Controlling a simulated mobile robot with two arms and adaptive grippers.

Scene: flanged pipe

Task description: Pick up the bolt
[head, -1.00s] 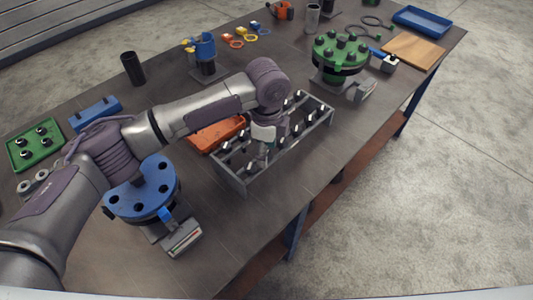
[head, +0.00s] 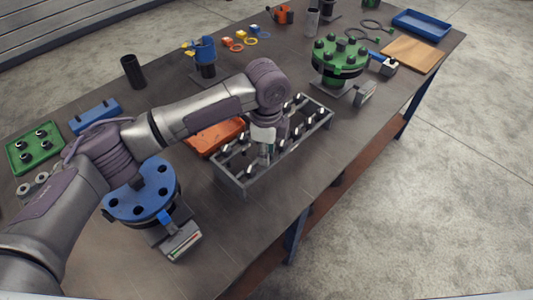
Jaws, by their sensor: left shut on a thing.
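Several dark bolts with pale tips stand in a grey rack (head: 238,186) in the middle of the table; one bolt (head: 249,166) shows near its left end. My left gripper (head: 266,154) points down into the rack, among the bolts. It is shut on a bolt, which the fingers and wrist mostly hide. I cannot tell whether that bolt is clear of the rack. My right gripper is not in view.
A blue flange (head: 150,198) stands front left and a green flange with bolts (head: 341,52) back right. An orange tray (head: 214,136) lies behind the rack. A green tray (head: 34,148) sits far left. Bare tabletop lies in front of the rack.

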